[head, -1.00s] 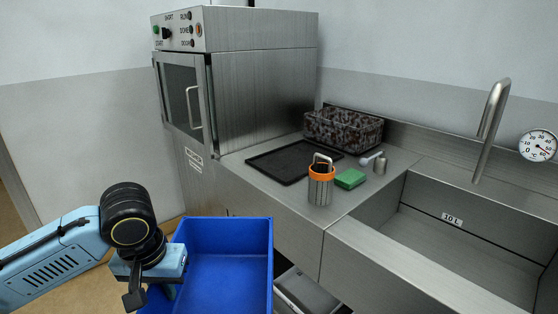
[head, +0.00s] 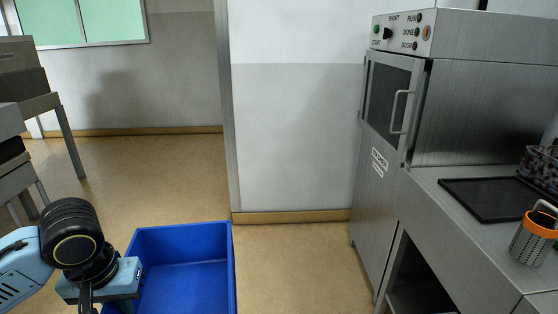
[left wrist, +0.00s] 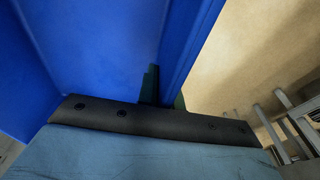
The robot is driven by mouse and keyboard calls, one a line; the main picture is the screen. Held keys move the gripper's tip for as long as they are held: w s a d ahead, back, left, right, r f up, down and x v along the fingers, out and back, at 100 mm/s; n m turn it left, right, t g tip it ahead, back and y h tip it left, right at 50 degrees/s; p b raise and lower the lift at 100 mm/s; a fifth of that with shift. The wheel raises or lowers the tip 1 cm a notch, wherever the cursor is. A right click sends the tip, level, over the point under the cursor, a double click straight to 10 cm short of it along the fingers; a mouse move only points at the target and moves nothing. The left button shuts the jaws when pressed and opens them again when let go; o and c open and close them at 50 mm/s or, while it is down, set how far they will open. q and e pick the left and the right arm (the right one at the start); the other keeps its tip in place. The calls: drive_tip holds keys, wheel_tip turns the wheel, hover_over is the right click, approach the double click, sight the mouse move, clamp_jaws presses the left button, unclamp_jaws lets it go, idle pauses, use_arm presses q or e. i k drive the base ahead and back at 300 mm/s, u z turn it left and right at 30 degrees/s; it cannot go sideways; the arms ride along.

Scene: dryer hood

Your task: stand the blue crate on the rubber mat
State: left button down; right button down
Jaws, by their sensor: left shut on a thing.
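The blue crate (head: 185,232) is at the bottom of the head view, in front of me. It is open at the top, looks empty and hangs over the floor; its lower part is cut off. My left gripper (head: 118,284) is shut on the crate's left side wall. The left wrist view shows the fingers (left wrist: 162,92) on either side of the blue wall (left wrist: 180,50). The black rubber mat (head: 490,205) lies flat and bare on the steel counter, to the right of and apart from the crate. My right gripper is not in view.
The steel dryer hood (head: 395,110), door closed, stands behind the mat. A steel cup with an orange rim (head: 537,235) and a dark speckled basket (head: 542,165) are at the counter's right. Shelving (head: 40,100) stands far left. Open floor (head: 170,175) lies ahead.

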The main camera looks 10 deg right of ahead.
sight(501, 196)
drive_tip(key=u, duration=0.55)
drive_tip(key=i, duration=1.6)
drive_tip(key=z, duration=3.3)
